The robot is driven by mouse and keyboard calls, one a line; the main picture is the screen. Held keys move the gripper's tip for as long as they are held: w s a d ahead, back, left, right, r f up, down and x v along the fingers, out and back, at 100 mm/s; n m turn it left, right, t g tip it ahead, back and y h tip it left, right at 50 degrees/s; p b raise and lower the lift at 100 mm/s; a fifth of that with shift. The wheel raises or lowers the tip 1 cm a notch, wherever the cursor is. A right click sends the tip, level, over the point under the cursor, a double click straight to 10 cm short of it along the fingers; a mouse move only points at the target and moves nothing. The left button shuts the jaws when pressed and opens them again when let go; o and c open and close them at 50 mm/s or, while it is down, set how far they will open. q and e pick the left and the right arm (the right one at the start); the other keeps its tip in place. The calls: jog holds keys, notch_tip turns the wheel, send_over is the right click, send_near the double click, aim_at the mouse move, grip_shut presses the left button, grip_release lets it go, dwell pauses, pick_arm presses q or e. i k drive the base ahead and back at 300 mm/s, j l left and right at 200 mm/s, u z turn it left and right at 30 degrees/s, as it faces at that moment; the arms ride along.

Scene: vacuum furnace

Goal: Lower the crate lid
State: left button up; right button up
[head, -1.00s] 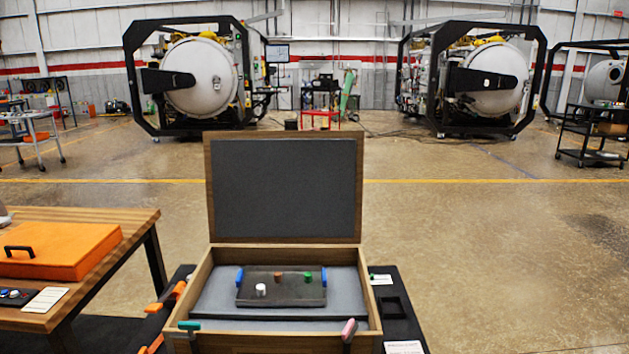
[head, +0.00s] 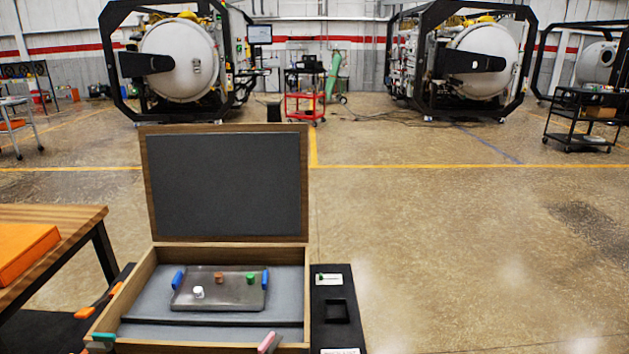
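The wooden crate (head: 135,290) stands open in front of me at the lower middle left of the head view. Its lid (head: 226,186), a wooden frame with a dark grey padded inside, stands raised at the crate's back edge. Inside the crate a grey tray (head: 225,296) with blue ends lies on grey foam. A white peg (head: 198,292), a brown peg (head: 219,278) and a green peg (head: 250,278) stand on the tray. A teal latch (head: 103,339) and a pink latch (head: 268,342) show at the crate's front edge. Neither of my grippers shows.
A wooden table (head: 60,222) with an orange case (head: 22,250) stands at the left. A black surface (head: 338,290) with a square recess and a small label is right of the crate. Open floor lies beyond and to the right. Large furnaces stand far back.

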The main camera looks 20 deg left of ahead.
aim_at(234, 183)
jog(key=i+l+z, duration=0.25)
jog(key=z, duration=0.2)
jog(key=i+l+z, duration=0.65)
jog(key=z, duration=0.2)
jog(key=i+u, duration=0.2)
jog(key=i, duration=0.2)
jog(key=i+l+u, duration=0.15)
jog(key=i, duration=0.25)
jog(key=i+j+u, duration=0.2)
jog(key=i+u, duration=0.75)
jog(key=i+l+u, duration=0.1)
jog(key=i+u, duration=0.8)
jog(key=i+l+u, duration=0.1)
jog(key=i+u, duration=0.3)
jog(key=i+l+u, duration=0.2)
jog(key=u, duration=0.25)
jog(key=i+l+u, duration=0.4)
jog(key=k+j, duration=0.05)
